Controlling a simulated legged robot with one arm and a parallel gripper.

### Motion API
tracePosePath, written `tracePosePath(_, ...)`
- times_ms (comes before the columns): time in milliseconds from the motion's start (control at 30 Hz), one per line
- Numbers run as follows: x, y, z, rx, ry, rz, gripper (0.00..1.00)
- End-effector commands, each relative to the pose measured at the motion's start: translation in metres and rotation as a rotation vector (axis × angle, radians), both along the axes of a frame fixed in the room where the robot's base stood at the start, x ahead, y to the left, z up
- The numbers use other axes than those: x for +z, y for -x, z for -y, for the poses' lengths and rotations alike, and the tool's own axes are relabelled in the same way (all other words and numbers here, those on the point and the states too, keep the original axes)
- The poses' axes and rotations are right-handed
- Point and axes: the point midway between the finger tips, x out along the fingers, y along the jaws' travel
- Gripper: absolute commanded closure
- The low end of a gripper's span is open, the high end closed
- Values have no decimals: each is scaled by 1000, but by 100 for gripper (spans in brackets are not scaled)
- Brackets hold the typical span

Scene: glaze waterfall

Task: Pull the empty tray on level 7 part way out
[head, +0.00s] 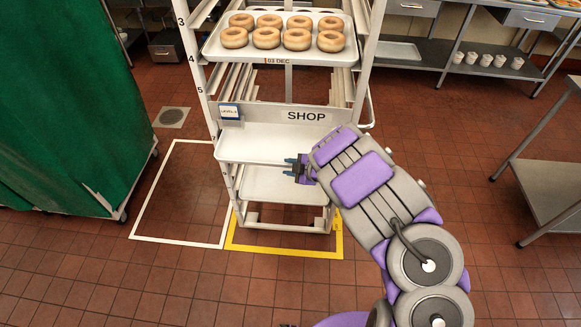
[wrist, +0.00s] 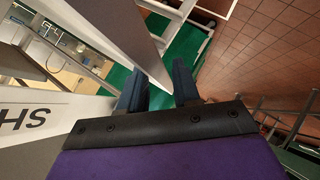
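The empty pale tray (head: 262,143) lies in the rack just below the SHOP panel, beside the mark 7 on the left post. Its right part is hidden behind my arm. My gripper (head: 298,168) is at the right part of the tray's front edge, fingers pointing left. In the wrist view the two dark blue fingers (wrist: 162,88) are apart, with a gap between them. A pale slab edge, seemingly the tray (wrist: 128,38), runs down towards that gap. I cannot tell whether the fingers touch it.
A green-covered rack (head: 75,110) stands left. A steel table (head: 550,190) is at right. The floor in front is clear, with white and yellow outlines.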

Motion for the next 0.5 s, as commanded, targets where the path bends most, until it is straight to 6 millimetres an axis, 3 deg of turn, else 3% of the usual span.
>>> tracePosePath(133,-1,0,0,1,0,-1,53)
tracePosePath(500,4,4,4,1,2,-1,53)
